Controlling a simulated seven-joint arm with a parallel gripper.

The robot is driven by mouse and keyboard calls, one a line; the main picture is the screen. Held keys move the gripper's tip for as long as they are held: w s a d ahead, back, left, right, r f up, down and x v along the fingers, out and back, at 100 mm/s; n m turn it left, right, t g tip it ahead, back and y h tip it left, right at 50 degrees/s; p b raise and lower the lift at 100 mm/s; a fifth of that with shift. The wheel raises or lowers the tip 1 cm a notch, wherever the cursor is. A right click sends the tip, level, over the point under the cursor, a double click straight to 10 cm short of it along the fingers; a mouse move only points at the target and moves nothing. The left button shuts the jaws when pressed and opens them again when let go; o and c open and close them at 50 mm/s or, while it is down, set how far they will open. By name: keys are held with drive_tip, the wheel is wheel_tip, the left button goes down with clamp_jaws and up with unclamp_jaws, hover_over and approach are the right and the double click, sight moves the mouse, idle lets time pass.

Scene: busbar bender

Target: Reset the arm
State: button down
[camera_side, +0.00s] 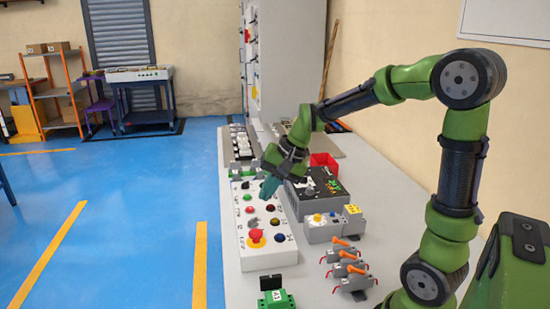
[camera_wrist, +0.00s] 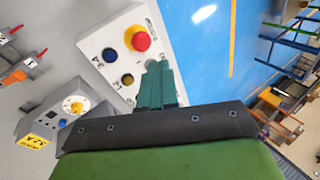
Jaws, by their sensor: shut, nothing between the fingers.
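My arm is green with black joints and reaches from the right over the bench in the side view. The panel carries a red mushroom button on a yellow base (camera_side: 256,238) and several coloured buttons and lamps. In the wrist view the fingers cover part of the panel (camera_wrist: 95,45), beside the red button (camera_wrist: 137,38). I cannot tell whether the fingertips touch the panel.
A grey box with a yellow label (camera_side: 322,230) stands right of the panel, with a black unit (camera_side: 318,190) behind it. Several grey clamps with orange levers (camera_side: 348,268) and a green block (camera_side: 277,299) are nearer. A red bin (camera_side: 324,162) lies farther back. Blue floor is left.

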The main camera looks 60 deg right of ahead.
drive_tip(key=s+a+r+n+t, duration=0.1)
drive_tip(key=s+a+r+n, duration=0.1)
drive_tip(key=s, duration=0.5)
drive_tip(key=s+a+r+n+t, duration=0.1)
drive_tip(key=s+a+r+n, duration=0.2)
drive_tip(key=s+a+n, duration=0.2)
drive_tip(key=shift+s+a+r+h, duration=0.15)
drive_tip(key=shift+s+a+h, duration=0.15)
drive_tip(key=shift+s+a, duration=0.75)
drive_tip(key=shift+d, duration=0.1)
